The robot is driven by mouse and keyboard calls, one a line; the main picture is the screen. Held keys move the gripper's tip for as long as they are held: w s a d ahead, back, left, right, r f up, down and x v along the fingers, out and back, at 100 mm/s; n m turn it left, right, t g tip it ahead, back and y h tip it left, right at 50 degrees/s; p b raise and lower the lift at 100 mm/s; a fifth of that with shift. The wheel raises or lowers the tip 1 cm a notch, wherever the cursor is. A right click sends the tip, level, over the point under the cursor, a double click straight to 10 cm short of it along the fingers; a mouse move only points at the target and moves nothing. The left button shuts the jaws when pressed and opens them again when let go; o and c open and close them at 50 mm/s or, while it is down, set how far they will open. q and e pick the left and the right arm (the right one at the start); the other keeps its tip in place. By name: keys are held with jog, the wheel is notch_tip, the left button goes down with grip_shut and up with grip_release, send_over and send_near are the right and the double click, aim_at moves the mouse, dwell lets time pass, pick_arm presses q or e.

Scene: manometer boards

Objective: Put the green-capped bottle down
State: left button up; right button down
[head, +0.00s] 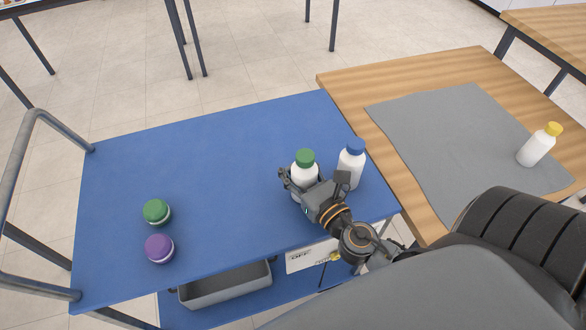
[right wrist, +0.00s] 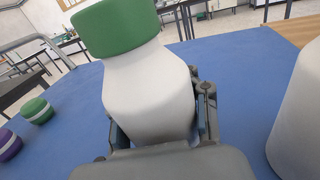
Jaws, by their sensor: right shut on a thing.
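The green-capped bottle (head: 304,170) is white and stands upright at the right part of the blue cart top (head: 215,165). It fills the middle of the right wrist view (right wrist: 148,90), with its green cap at the top. My right gripper (head: 304,186) is shut on the bottle's body, one finger on each side. The bottle's base is hidden behind the gripper, so I cannot tell whether it touches the cart top. My left gripper is not in view.
A blue-capped white bottle (head: 351,164) stands close to the right of my gripper. A green-lidded jar (head: 156,212) and a purple-lidded jar (head: 159,248) are at the cart's left. A yellow-capped bottle (head: 538,145) is on the grey mat (head: 440,130). The cart's middle is clear.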

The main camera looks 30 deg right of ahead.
jog(key=shift+f, duration=0.15)
jog(key=shift+f, duration=0.15)
jog(key=c, duration=0.6)
grip_release()
jog(key=shift+c, duration=0.2)
